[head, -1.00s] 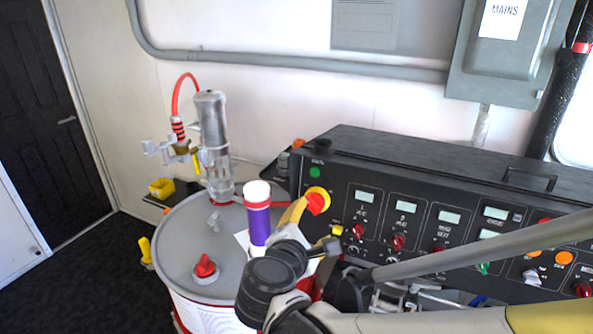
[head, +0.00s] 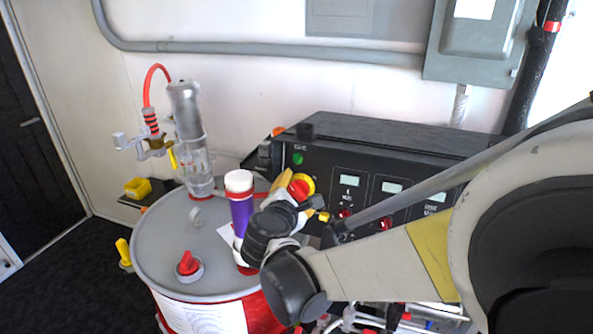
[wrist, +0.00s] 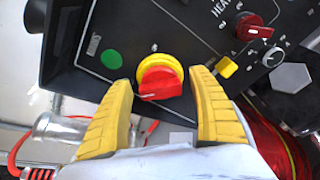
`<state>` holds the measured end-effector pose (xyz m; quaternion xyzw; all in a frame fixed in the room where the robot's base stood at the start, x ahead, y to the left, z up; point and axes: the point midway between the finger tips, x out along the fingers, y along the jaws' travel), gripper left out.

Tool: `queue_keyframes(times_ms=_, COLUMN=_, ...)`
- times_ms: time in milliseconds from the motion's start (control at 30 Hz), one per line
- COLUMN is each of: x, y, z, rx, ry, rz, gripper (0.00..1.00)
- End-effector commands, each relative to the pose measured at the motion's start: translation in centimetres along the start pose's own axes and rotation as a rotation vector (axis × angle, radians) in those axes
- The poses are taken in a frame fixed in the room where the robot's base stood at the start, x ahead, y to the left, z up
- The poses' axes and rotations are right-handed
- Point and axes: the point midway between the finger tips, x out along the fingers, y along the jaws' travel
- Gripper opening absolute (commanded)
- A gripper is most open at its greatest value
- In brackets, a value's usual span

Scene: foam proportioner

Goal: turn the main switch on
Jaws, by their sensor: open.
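The main switch is a red rotary knob (wrist: 161,83) on a yellow round base (wrist: 158,66), on the black control panel. In the head view the red knob (head: 299,187) shows just beyond my gripper (head: 290,190). In the wrist view my gripper (wrist: 165,110) is open, with its two yellow fingers apart and the knob between and just beyond the fingertips. I cannot tell whether a finger touches the knob. A green round light (wrist: 111,59) sits left of the knob in the wrist view.
A yellow button (wrist: 227,67) and a red knob (wrist: 254,26) are close by on the panel. A drum (head: 160,250) with a purple-and-white cylinder (head: 241,212) stands left of the panel.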

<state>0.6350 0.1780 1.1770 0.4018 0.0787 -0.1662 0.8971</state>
Motion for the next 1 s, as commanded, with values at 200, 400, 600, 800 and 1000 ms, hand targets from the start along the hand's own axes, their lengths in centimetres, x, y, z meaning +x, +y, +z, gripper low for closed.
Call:
queue_keyframes(times_ms=200, x=0.02, y=0.01, z=0.01, rx=0.000, ry=0.000, rz=0.000, gripper=0.70)
queue_keyframes(times_ms=400, x=0.00, y=0.01, z=0.00, rx=0.001, ry=0.000, rz=0.000, gripper=0.17)
queue_keyframes(times_ms=600, x=0.00, y=0.00, z=-0.01, rx=0.008, ry=0.000, rz=0.001, gripper=0.17)
queue_keyframes(times_ms=800, x=0.02, y=-0.07, z=-0.04, rx=0.063, ry=0.000, rz=0.009, gripper=0.17)
queue_keyframes(times_ms=1000, x=0.05, y=-0.21, z=-0.08, rx=0.190, ry=0.000, rz=0.026, gripper=0.17)
